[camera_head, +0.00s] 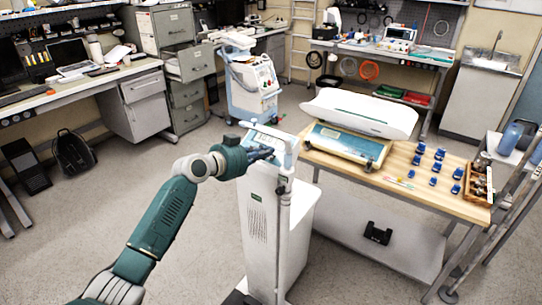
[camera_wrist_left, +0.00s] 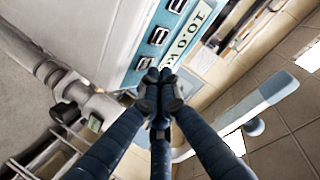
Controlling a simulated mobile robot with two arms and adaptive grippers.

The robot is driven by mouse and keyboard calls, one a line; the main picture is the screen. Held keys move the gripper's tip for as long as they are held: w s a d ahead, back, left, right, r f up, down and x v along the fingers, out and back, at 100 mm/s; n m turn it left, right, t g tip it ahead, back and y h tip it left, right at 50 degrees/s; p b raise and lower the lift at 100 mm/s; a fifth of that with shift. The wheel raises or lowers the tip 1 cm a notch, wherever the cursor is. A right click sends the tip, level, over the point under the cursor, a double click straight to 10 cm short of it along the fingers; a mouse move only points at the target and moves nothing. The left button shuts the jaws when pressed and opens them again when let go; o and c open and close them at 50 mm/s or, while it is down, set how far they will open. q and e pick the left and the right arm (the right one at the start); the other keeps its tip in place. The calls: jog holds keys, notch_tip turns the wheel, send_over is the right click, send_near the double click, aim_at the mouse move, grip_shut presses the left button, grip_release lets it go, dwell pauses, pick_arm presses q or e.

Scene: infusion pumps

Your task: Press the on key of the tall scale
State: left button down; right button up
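The tall scale (camera_head: 262,225) is a white column cabinet with a tilted blue-and-white panel on top. In the left wrist view its blue panel (camera_wrist_left: 150,50) shows a row of grey keys (camera_wrist_left: 158,36) and a white strip with dark letters. I cannot read which key is the on key. My left gripper (camera_head: 268,154) is at the panel, and the arm hides part of it. In the left wrist view the gripper's fingertips (camera_wrist_left: 158,76) are together and empty, just beside the panel's lower edge. I cannot tell whether they touch it. My right gripper is not in view.
A wooden table (camera_head: 430,195) right of the tall scale holds a white baby scale (camera_head: 360,112), several blue pieces and a wooden box (camera_head: 478,180). A white medical cart (camera_head: 252,88) stands behind. A desk (camera_head: 80,80) is at left.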

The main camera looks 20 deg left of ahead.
pick_arm(q)
jog(key=shift+s+r, duration=0.1)
jog(key=shift+r, duration=0.05)
jog(key=shift+r, duration=0.25)
jog(key=s+r+p, duration=0.1)
jog(key=r+p, duration=0.1)
jog(key=r, duration=0.1)
jog(key=s+a+r+p, duration=0.1)
jog(key=p, duration=0.1)
jog(key=shift+s+r, duration=0.35)
jog(key=shift+r, duration=0.05)
jog(key=shift+f, duration=0.1)
